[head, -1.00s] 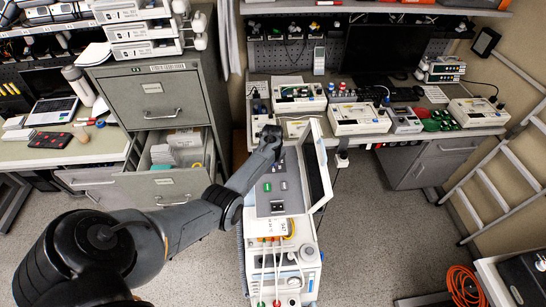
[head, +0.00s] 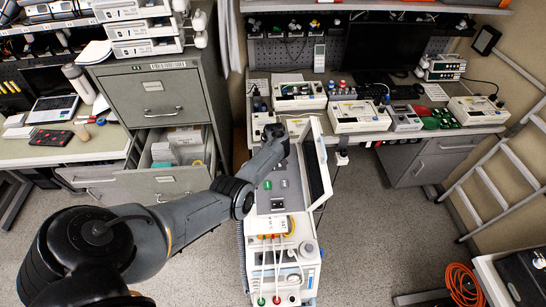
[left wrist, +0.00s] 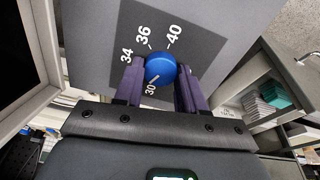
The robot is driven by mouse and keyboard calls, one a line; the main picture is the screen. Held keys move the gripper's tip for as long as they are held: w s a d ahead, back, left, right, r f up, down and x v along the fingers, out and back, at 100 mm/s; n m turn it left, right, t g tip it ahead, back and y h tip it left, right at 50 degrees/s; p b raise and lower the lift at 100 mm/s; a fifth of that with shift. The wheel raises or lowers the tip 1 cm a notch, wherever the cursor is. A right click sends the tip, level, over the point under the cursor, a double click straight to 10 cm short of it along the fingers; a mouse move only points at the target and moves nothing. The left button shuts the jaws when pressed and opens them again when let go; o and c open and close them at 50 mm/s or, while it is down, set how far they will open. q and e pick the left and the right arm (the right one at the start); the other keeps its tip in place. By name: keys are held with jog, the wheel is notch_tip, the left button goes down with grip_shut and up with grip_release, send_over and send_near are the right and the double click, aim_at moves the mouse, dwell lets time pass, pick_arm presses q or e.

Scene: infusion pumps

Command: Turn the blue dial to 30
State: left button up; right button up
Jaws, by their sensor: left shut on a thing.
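The blue dial (left wrist: 161,69) sits on a dark grey panel (left wrist: 193,48) in the left wrist view. White numbers 34, 36, 40 and 30 stand around it. A short white line shows at the dial's lower left, beside the 30; I cannot tell for sure whether it is the pointer or a printed tick. My left gripper (left wrist: 159,84) is shut on the dial, one purple finger on each side. In the head view my left gripper (head: 274,133) is at the far end of the cart's top, and hides the dial. My right gripper is not in view.
The medical cart (head: 283,275) carries an open screen lid (head: 316,168) close to the right of my left wrist. The grey filing cabinet (head: 158,95) with an open drawer stands left of it. The bench with infusion pumps (head: 358,117) is behind.

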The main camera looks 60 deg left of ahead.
pick_arm(q)
jog(key=n, duration=0.3)
jog(key=shift+b, duration=0.3)
jog(key=shift+n, duration=0.9)
jog(key=o, duration=1.1)
jog(key=shift+c, duration=0.2)
